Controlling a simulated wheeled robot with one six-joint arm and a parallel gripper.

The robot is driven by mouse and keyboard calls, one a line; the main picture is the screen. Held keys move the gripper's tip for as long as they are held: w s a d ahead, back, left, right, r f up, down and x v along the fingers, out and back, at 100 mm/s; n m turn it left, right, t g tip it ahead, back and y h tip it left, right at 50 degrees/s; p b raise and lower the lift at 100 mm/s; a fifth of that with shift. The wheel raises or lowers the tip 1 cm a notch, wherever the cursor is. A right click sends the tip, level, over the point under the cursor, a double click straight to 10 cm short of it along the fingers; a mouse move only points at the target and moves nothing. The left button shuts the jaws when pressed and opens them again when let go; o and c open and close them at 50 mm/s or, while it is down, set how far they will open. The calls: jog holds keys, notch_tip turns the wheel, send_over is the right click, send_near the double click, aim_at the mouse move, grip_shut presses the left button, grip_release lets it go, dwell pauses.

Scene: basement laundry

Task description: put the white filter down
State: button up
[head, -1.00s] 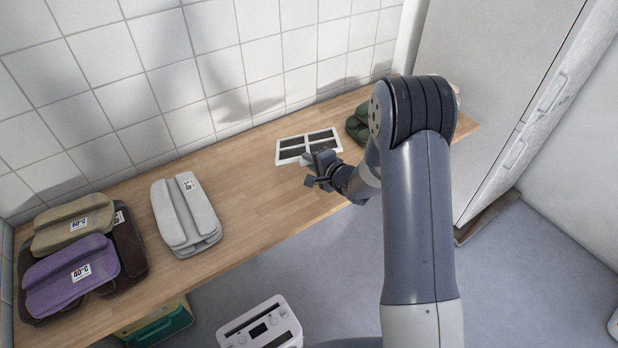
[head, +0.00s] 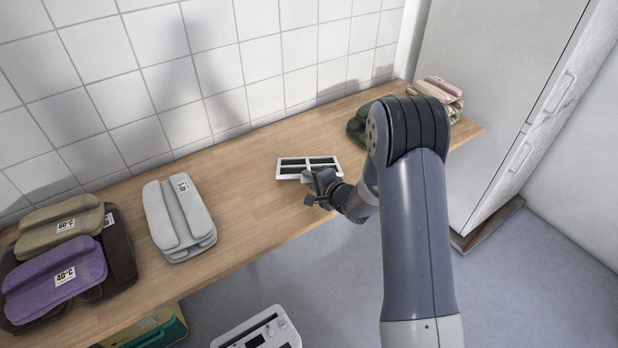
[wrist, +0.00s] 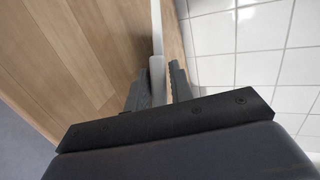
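The white filter (head: 281,168) is a flat white frame with dark panels, over the back part of the wooden counter in the head view. My gripper (head: 317,181) is at its near edge. In the wrist view, a white tab of the filter (wrist: 157,70) lies between the two dark fingers (wrist: 160,88), which are shut on it. The filter shows there as a thin edge-on strip. I cannot tell whether its far edge touches the counter.
The wooden counter (head: 245,205) is clear between the filter and a grey folded bundle (head: 178,215). Purple (head: 55,285) and tan (head: 60,232) bundles lie far left. A green bundle (head: 358,128) and a striped stack (head: 440,92) lie right of the filter. A tiled wall stands behind.

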jog(key=shift+o, duration=0.7)
jog(key=shift+s+r, duration=0.1)
jog(key=p+v, duration=0.2)
jog(key=v, duration=0.6)
jog(key=shift+p, duration=0.3)
notch_tip(320, 180, up, 7)
jog(key=s+d+p, duration=0.1)
jog(key=s+p, duration=0.1)
jog(key=p, duration=0.4)
jog(key=shift+d, duration=0.35)
jog(key=shift+f, duration=0.2)
